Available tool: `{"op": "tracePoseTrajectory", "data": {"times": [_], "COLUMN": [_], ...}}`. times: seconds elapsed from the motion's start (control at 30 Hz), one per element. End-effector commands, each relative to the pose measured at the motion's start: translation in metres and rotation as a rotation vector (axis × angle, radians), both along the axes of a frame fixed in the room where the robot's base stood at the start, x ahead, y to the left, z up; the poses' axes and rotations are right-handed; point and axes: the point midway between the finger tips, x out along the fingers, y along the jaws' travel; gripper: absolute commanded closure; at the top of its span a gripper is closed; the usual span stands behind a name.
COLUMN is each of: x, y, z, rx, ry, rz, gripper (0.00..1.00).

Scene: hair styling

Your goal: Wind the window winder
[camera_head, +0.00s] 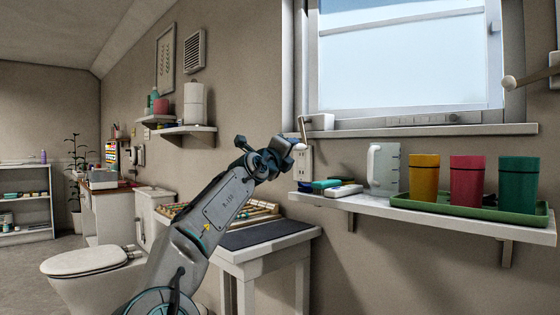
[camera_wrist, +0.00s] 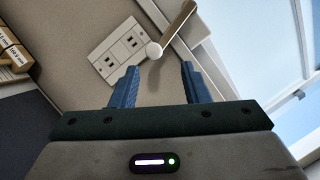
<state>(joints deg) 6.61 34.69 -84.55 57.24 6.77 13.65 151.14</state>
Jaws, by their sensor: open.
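The window winder (camera_head: 304,128) is at the lower left of the window, beside a small white box on the sill. In the wrist view its brown crank arm (camera_wrist: 177,27) runs down and left to a white round knob (camera_wrist: 153,50). My gripper (camera_wrist: 160,66) is open and empty, with its two blue fingers apart. The knob appears just past the fingertips, in line with the gap between them; I cannot tell the exact distance. In the head view my gripper (camera_head: 292,149) is close to the knob and partly hides it.
A wall socket (camera_wrist: 117,50) is behind the fingers. The window (camera_head: 405,62) is above the sill. Below right, a shelf (camera_head: 345,202) holds a clear jug (camera_head: 383,168) and a green tray (camera_head: 470,209) with cups. A white table (camera_head: 262,250) stands below my arm.

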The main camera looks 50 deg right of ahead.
Motion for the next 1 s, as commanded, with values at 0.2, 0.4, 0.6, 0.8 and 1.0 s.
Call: {"op": "tracePoseTrajectory", "data": {"times": [0.2,0.4,0.6,0.8,1.0], "x": [-0.001,-0.003,-0.005,-0.005,-0.005], "y": [0.024,0.038,0.044,0.044,0.044], "z": [-0.007,-0.009,-0.009,-0.009,-0.009], "rx": [0.0,0.0,-0.001,0.0,0.0], "ry": [0.0,0.0,0.0,0.0,0.0], "rz": [0.005,0.005,0.005,0.005,0.005], "gripper": [0.58,0.58,0.58,0.58,0.58]}}
